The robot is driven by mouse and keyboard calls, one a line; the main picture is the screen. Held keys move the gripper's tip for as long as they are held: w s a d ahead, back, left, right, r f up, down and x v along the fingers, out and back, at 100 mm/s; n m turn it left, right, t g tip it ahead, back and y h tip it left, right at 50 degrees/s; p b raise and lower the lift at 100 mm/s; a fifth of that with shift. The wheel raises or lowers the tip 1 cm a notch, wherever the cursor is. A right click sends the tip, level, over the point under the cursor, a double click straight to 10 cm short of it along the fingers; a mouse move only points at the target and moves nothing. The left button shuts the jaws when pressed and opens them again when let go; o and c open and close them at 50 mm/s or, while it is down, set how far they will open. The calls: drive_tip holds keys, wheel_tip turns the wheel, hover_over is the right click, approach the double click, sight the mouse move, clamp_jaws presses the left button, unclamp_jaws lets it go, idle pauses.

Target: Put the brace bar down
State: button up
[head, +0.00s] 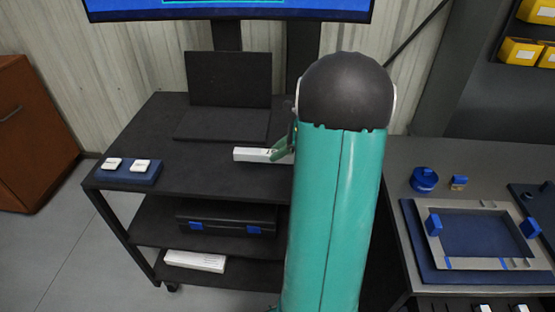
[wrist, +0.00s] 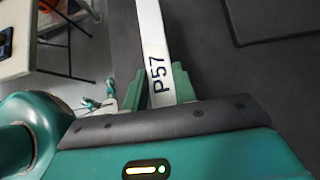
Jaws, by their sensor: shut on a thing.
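The bar lies over the dark cart top (head: 215,177), pointing left in the head view. I cannot tell whether it touches the surface. My own arm hides the right part of the cart and most of my gripper in the head view.
A dark upright panel on a flat base (head: 228,80) stands at the back of the cart. A blue block with two white pieces (head: 128,176) sits at its left edge. A grey bench (head: 420,155) with a fixture frame (head: 432,246) is at right. The cart's front middle is clear.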

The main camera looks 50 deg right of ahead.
drive_tip(key=shift+w+d+f, duration=0.25)
drive_tip(key=shift+w+f, duration=0.1)
drive_tip(key=shift+f, duration=0.2)
drive_tip(key=shift+w+d+f, duration=0.25)
drive_tip(key=shift+w+f, duration=0.1)
drive_tip(key=shift+f, duration=1.7)
drive_tip(key=shift+f, duration=0.15)
drive_tip(key=o, duration=1.1)
drive_tip(key=shift+c, duration=0.2)
drive_tip(key=shift+d+r, duration=0.1)
drive_tip(key=shift+r, duration=0.15)
drive_tip(key=v, duration=1.2)
drive_tip(key=shift+f, duration=0.1)
